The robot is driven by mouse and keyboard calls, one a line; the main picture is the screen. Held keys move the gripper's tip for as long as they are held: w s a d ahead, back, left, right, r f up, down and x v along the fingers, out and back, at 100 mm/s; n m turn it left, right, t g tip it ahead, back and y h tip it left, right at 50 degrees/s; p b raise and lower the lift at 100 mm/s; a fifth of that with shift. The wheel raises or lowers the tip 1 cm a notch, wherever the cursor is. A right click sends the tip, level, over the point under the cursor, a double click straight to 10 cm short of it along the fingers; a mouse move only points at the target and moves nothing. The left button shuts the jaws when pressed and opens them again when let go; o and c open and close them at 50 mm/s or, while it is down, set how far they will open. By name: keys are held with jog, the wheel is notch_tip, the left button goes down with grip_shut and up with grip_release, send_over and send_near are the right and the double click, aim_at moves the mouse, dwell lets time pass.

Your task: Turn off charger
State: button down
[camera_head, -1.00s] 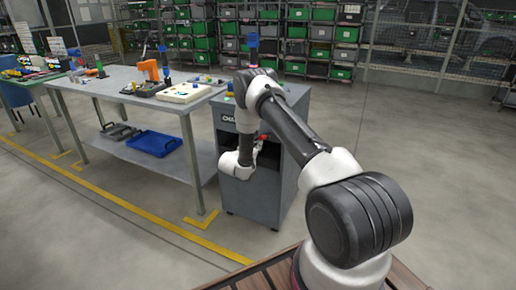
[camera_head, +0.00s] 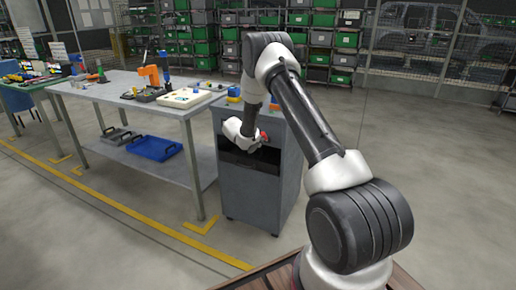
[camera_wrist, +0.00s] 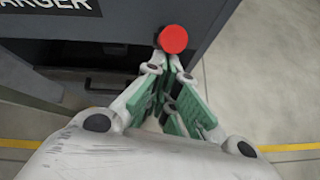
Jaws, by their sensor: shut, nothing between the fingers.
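The charger is a grey cabinet (camera_head: 245,190) with a dark open slot in its upper front. In the wrist view its front (camera_wrist: 120,22) shows the letters "ARGER" at the top left. A round red knob or button (camera_wrist: 173,39) sits on the front at the upper middle of the wrist view; it also shows as a small red spot in the head view (camera_head: 264,136). My gripper (camera_wrist: 170,65) is shut and empty. Its fingertips are right at the red button's lower edge in the picture; I cannot tell if they touch it.
A grey workbench (camera_head: 110,92) stands left of the cabinet, with an orange tool (camera_head: 150,76) and a white tray (camera_head: 185,99) on top and a blue bin (camera_head: 154,148) on its lower shelf. Shelves of green bins line the back. The floor right of the cabinet is clear.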

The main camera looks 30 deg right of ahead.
jog(key=shift+w+d+r, duration=0.3)
jog(key=shift+d+r, duration=0.05)
jog(key=shift+r, duration=0.3)
jog(key=shift+w+d+r, duration=0.25)
jog(key=shift+d+r, duration=0.1)
jog(key=shift+r, duration=0.3)
jog(key=shift+w+d+r, duration=0.1)
jog(key=shift+r, duration=0.1)
jog(key=v, duration=1.1)
jog(key=shift+a+f, duration=0.15)
jog(key=shift+a, duration=0.4)
